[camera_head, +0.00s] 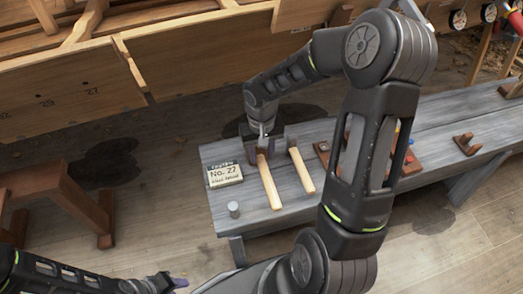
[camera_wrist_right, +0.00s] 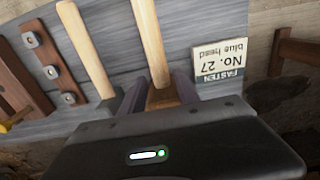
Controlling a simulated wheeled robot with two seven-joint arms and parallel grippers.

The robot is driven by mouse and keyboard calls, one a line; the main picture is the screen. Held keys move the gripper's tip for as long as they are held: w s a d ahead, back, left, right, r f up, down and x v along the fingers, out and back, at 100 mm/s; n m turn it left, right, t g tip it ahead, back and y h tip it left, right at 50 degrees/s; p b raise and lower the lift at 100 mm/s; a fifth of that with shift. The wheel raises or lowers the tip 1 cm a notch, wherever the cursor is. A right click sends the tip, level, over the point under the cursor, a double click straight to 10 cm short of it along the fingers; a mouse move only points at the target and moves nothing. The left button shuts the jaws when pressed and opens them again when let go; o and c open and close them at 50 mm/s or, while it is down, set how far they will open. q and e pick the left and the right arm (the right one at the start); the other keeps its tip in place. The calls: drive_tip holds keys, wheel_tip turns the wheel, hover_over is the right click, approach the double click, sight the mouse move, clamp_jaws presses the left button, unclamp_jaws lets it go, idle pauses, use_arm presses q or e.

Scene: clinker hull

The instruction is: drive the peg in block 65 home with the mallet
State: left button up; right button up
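A mallet (camera_head: 269,182) with a pale wooden handle and brown head lies on the grey bench; its handle also shows in the right wrist view (camera_wrist_right: 151,42). My right gripper (camera_head: 262,140) is down at its head end. In the right wrist view the fingers (camera_wrist_right: 160,92) stand apart on either side of it, with a gap visible. A second mallet (camera_head: 301,172) with a grey head lies to its right. My left gripper (camera_head: 176,282) is at the lower left, apart from the bench; its finger opening is unclear. I cannot make out a block marked 65 or its peg.
The bench (camera_head: 243,222) carries a card (camera_head: 225,174) reading "FASTEN No. 27 blue head", a grey cylinder (camera_head: 233,210) and a brown rack (camera_head: 410,168), partly hidden by my right arm. The plank hull (camera_head: 60,90) with numbers stands behind. A wooden stool (camera_head: 60,190) is at left.

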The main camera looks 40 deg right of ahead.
sight(261, 160)
drive_tip(key=shift+f+b, duration=1.2)
drive_tip(key=shift+f, duration=0.65)
clamp_jaws()
drive_tip(key=shift+r, duration=0.25)
idle(0.4)
drive_tip(key=shift+r+p, duration=0.4)
drive_tip(key=shift+p, duration=0.05)
wheel_tip(261, 160, up, 8)
drive_tip(key=p, duration=0.6)
drive_tip(key=shift+r, duration=0.1)
